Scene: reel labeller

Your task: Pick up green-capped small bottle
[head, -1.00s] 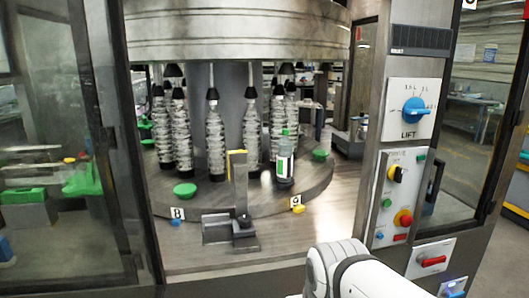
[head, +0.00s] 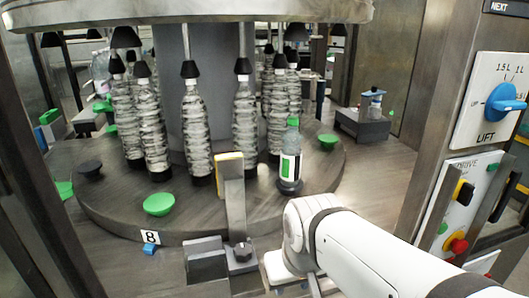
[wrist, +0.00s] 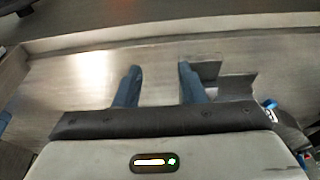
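The green-capped small bottle (head: 289,165) stands upright on the round turntable (head: 225,213) in the head view. The fingers are hard to make out there. The bottle does not show in the wrist view.
Tall clear bottles (head: 194,130) stand under black heads behind and left of the small bottle. A yellow-topped metal post (head: 231,190) stands just left of it. Green dishes (head: 159,204) lie on the turntable. A control panel (head: 488,120) is at right.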

